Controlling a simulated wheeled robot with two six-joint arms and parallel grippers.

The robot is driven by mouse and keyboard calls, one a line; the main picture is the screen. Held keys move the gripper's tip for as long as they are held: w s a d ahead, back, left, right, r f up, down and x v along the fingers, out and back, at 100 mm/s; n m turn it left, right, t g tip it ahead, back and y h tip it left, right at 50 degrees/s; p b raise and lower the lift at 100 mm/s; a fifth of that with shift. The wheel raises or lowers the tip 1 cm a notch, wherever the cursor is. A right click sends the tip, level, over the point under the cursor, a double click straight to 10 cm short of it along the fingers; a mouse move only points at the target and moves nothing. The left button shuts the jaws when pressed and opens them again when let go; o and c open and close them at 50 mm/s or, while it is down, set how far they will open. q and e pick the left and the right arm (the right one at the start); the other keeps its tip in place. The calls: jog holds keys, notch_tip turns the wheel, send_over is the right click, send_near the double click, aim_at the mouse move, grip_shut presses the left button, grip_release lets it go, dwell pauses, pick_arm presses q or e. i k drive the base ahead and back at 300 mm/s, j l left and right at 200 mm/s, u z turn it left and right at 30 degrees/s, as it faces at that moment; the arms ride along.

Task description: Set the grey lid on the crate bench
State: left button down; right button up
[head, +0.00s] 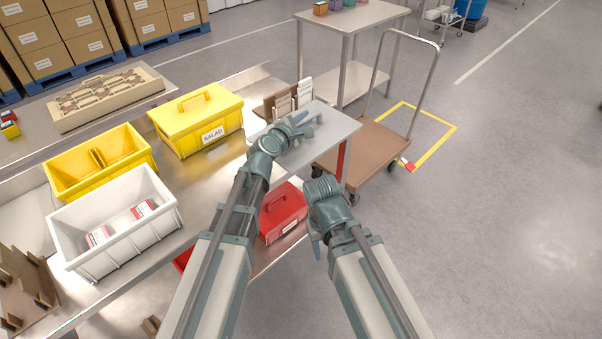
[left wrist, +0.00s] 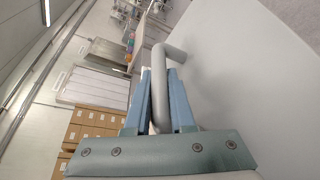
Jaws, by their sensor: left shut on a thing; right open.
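The grey lid (head: 338,130) is a flat light-grey plate with a bar handle, at the middle of the head view. My left gripper (head: 299,124) is shut on that handle. In the left wrist view the fingers (left wrist: 160,100) close around the grey handle (left wrist: 176,54), with the lid's plate (left wrist: 240,75) to the right. The lid hides what is directly under it, so I cannot tell whether it touches anything. The steel crate bench (head: 205,185) lies to the left and below it. My right gripper (head: 316,247) is open and empty, lower, right of the red box.
On the bench stand a yellow SALAD box (head: 198,122), an open yellow crate (head: 62,172), a white crate (head: 115,245) with packets, and a red box (head: 282,212). A brown trolley (head: 365,155) stands right of the lid. Open floor (head: 500,220) lies at right.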

aim_at(235, 167)
jog(key=i+l, duration=0.1)
jog(key=l, duration=0.25)
jog(key=i+l, duration=0.15)
jog(key=l, duration=0.25)
jog(key=i+l, duration=0.1)
jog(key=l, duration=0.25)
jog(key=i+l, duration=0.15)
jog(key=l, duration=0.2)
jog(key=i+l, duration=0.1)
jog(key=l, duration=0.3)
jog(key=i+l, duration=0.15)
jog(key=l, duration=0.2)
jog(key=i+l+u, duration=0.1)
jog(key=l, duration=0.3)
jog(key=i+l, duration=0.1)
jog(key=l, duration=0.3)
jog(key=u, duration=1.45)
